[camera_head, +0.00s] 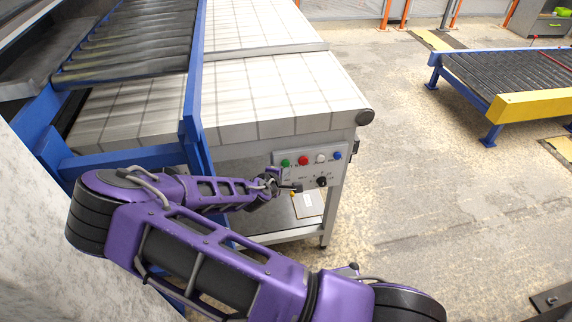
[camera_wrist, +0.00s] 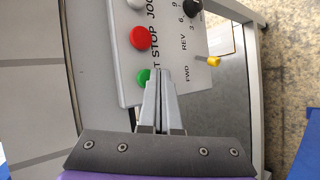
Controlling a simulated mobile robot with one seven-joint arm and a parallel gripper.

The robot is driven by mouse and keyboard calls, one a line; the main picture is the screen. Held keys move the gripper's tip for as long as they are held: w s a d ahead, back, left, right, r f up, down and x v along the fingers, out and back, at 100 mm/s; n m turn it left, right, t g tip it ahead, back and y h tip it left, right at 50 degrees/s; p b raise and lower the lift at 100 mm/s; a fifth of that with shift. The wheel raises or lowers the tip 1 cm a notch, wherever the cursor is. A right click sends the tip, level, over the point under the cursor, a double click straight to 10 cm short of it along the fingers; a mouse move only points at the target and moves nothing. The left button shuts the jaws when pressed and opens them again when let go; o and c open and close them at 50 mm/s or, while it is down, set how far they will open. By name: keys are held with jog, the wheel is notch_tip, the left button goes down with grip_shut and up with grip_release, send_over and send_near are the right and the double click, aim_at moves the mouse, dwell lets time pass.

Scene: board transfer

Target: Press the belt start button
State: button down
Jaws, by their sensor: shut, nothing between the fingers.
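The control panel (camera_head: 308,170) is on the side of the belt table, with a green button (camera_head: 285,162), a red button (camera_head: 303,160), a white one and a blue one in a row. In the wrist view the green button (camera_wrist: 143,77) is beside my gripper's fingertips (camera_wrist: 164,74), partly hidden by them. The red button (camera_wrist: 141,38) is above it, beside the word STOP. The label by the green button is mostly covered. My gripper is shut and empty, close to the panel; I cannot tell whether it touches the green button.
A black dial (camera_head: 321,180) sits below the buttons, and a yellow-tipped lever (camera_wrist: 214,62) shows in the wrist view. The blue conveyor frame (camera_head: 195,110) rises left of the panel. A roller conveyor (camera_head: 515,78) stands far right. The floor between is clear.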

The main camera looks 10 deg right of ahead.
jog(key=shift+s, duration=0.3)
jog(key=shift+s+p, duration=0.45)
jog(key=shift+s, duration=1.95)
